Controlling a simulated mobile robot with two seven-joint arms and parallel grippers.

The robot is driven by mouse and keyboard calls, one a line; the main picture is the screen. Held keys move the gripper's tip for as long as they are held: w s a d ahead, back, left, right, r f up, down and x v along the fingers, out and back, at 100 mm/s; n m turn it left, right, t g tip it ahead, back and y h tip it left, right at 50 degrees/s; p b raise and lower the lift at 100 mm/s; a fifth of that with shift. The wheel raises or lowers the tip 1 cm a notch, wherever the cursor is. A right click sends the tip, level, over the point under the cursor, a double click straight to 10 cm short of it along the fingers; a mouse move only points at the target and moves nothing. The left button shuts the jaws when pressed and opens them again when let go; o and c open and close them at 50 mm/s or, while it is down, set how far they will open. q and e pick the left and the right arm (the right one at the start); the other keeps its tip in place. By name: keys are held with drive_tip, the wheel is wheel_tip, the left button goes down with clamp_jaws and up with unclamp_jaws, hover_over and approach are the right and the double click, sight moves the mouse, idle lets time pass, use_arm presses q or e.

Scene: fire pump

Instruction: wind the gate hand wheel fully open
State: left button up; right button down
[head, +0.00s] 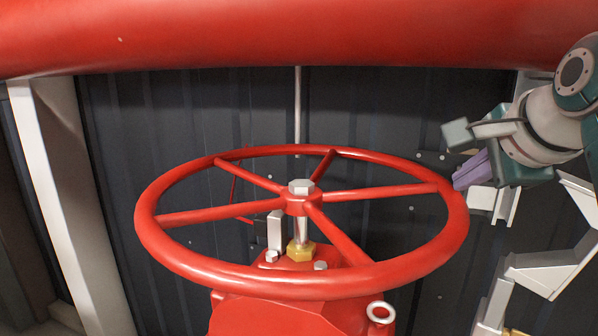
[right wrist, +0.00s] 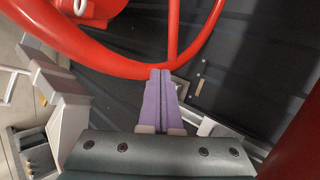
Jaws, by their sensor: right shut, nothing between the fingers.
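The red gate hand wheel (head: 300,283) lies roughly level in the middle of the head view, with several spokes meeting at a hub with a pale hex nut (head: 301,187). A metal stem and brass nut (head: 301,250) show below the hub. My right gripper (head: 462,181) is at the right side of the rim, its purple fingers shut with nothing between them. In the right wrist view the closed fingertips (right wrist: 160,76) overlap the rim (right wrist: 100,55) near a spoke; I cannot tell if they touch it. My left gripper is not in view.
A thick red pipe (head: 300,35) crosses above the wheel. A dark ribbed wall (head: 130,140) stands behind, with a pale post (head: 58,170) at left. Pale metal brackets (head: 550,268) stand at right below my right arm. The red valve body (head: 270,318) is under the wheel.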

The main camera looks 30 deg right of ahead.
drive_tip(key=p, duration=0.4)
approach(425, 193)
drive_tip(key=x, duration=0.4)
drive_tip(key=shift+f, duration=0.3)
drive_tip(key=shift+w+d+f, duration=0.25)
drive_tip(key=shift+w+d, duration=0.15)
drive_tip(key=shift+w, duration=0.25)
drive_tip(key=shift+w+d, duration=0.1)
drive_tip(key=shift+f, duration=0.1)
